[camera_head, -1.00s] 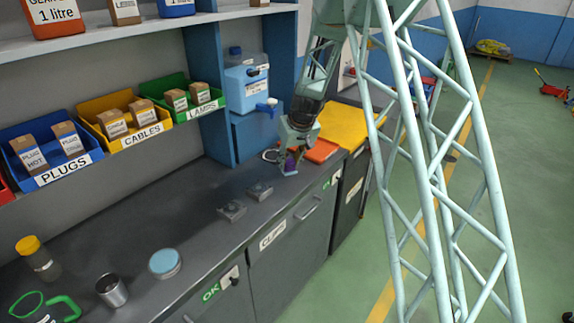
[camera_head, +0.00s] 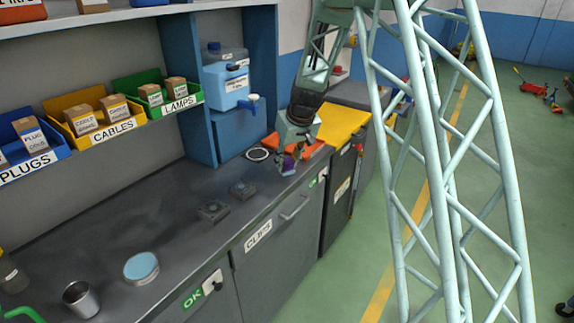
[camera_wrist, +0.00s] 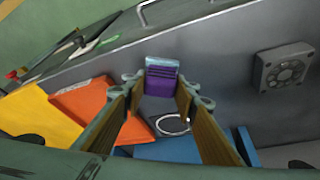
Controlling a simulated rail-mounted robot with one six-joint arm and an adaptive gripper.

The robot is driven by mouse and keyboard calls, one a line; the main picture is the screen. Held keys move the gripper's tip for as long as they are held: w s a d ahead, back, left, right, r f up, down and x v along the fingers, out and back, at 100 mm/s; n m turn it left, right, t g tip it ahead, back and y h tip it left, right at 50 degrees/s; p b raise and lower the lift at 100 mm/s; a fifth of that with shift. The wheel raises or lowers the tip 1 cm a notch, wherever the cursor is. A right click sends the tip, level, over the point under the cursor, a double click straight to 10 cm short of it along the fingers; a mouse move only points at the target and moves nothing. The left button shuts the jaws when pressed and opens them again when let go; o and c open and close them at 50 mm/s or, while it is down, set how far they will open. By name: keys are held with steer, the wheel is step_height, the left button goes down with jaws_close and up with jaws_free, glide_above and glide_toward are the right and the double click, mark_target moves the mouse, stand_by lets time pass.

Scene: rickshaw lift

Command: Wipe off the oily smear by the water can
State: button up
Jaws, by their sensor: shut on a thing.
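My gripper (camera_head: 290,163) is low over the far right part of the grey bench. Its fingers (camera_wrist: 160,88) are shut on a small purple block (camera_wrist: 162,78), which looks like a sponge, with a paler top edge. The block also shows as a purple patch in the head view. I cannot tell whether it touches the bench. The blue water can (camera_head: 226,82), with a tap, stands on a blue shelf unit behind and left of my gripper. I cannot make out an oily smear; my gripper hides part of the bench there.
Labelled bins line the wall.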

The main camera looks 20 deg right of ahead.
steer(key=shift+w+a+p, duration=0.35)
steer(key=shift+w+a, duration=0.25)
steer(key=shift+a, duration=0.25)
steer(key=shift+w+a+p, duration=1.1)
steer(key=shift+w+a, duration=0.3)
steer(key=shift+w, duration=0.3)
steer(key=shift+w+a+r, duration=0.15)
steer(key=shift+w+a, duration=0.05)
steer(key=shift+w, duration=0.05)
step_height(320, 180, up, 3)
steer(key=shift+s+r+p, duration=0.15)
steer(key=shift+r+p, duration=0.05)
steer(key=shift+p, duration=0.45)
steer(key=shift+r, duration=0.15)
steer(key=shift+r+p, duration=0.95)
steer(key=shift+r, duration=1.05)
